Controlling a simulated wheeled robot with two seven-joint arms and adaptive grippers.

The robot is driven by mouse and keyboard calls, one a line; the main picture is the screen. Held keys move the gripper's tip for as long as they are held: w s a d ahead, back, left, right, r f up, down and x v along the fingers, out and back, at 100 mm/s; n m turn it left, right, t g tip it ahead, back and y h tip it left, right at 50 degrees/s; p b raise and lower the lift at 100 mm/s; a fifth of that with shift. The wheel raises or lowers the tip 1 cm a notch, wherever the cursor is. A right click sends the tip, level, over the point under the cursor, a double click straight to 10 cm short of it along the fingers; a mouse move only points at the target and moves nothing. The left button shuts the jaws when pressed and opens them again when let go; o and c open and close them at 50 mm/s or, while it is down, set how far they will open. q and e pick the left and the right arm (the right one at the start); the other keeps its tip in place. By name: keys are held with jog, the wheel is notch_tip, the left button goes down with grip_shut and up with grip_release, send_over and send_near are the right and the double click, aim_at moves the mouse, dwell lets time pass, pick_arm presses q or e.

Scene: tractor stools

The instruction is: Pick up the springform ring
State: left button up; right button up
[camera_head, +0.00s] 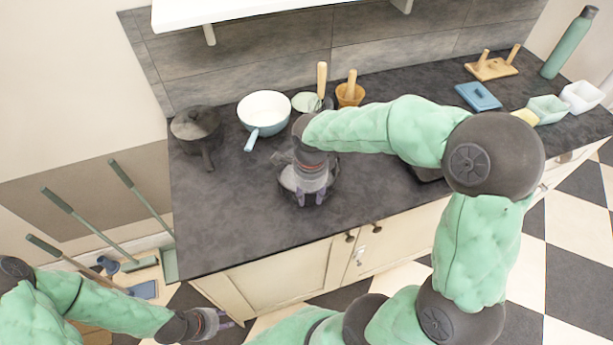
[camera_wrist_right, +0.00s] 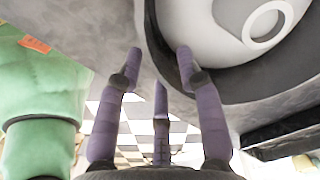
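A round piece that I take for the springform ring (camera_head: 332,190) lies on the dark counter, mostly hidden under my right gripper (camera_head: 308,196). In the right wrist view its dark curved rim (camera_wrist_right: 152,30) surrounds a pale grey inside. My right gripper (camera_wrist_right: 160,56) has its purple fingers spread, with the rim passing between the fingertips; I cannot tell whether they touch it. My left gripper (camera_head: 212,324) is low at the left, in front of the counter and far from the ring; its finger opening is too small to judge.
A dark lidded pot (camera_head: 194,124), a white pan with a blue handle (camera_head: 264,108) and a wooden mortar (camera_head: 350,94) stand behind. A blue board (camera_head: 478,97) and a green bottle (camera_head: 568,42) are at the right. The front left of the counter (camera_head: 225,220) is clear.

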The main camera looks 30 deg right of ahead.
notch_tip(320, 180, down, 3)
jog(key=shift+r, duration=0.2)
jog(key=shift+c, duration=0.3)
grip_shut()
jog(key=shift+r, duration=0.1)
